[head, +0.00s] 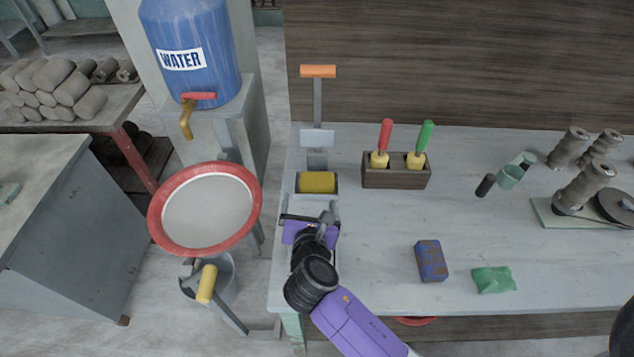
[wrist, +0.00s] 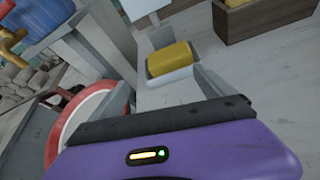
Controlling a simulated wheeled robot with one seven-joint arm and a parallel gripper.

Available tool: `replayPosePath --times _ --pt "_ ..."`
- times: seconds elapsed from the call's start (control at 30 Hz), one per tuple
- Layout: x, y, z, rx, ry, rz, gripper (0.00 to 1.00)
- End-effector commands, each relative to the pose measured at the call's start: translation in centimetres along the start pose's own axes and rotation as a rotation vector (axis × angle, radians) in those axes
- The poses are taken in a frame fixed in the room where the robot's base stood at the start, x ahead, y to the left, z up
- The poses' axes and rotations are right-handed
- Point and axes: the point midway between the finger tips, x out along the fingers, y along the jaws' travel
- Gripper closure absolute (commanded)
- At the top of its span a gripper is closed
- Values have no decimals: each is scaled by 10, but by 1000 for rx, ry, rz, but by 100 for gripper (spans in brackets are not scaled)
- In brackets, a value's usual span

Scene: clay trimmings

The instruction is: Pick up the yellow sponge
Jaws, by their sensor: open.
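The yellow sponge (head: 318,182) lies in a shallow grey tray (head: 301,188) near the left end of the table. It also shows near the top middle of the wrist view (wrist: 172,60), with the grey tray rim (wrist: 166,78) around its near side. My gripper (head: 311,214) is open and empty, just on the near side of the tray. The sponge is beyond the fingers, apart from them. In the wrist view, my gripper's dark and purple body fills the bottom, and the sponge lies ahead, slightly right of centre.
A grey upright with an orange crossbar (head: 318,71) stands behind the tray. A wooden box (head: 396,180) with two handled tools is to the right. A red-rimmed basin (head: 252,222) is left of the table. A blue-brown block (head: 431,261) and green packet (head: 493,280) lie right.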

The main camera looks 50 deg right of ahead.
Motion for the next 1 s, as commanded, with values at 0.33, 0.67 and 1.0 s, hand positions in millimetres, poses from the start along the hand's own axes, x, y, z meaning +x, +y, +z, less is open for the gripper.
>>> replayPosePath --times 0.33,0.67,1.0 --pt "19 -14 3 -177 -8 -69 8" --pt "57 -17 11 -173 -9 -69 8" --pt "81 -18 9 -172 -7 -64 8"
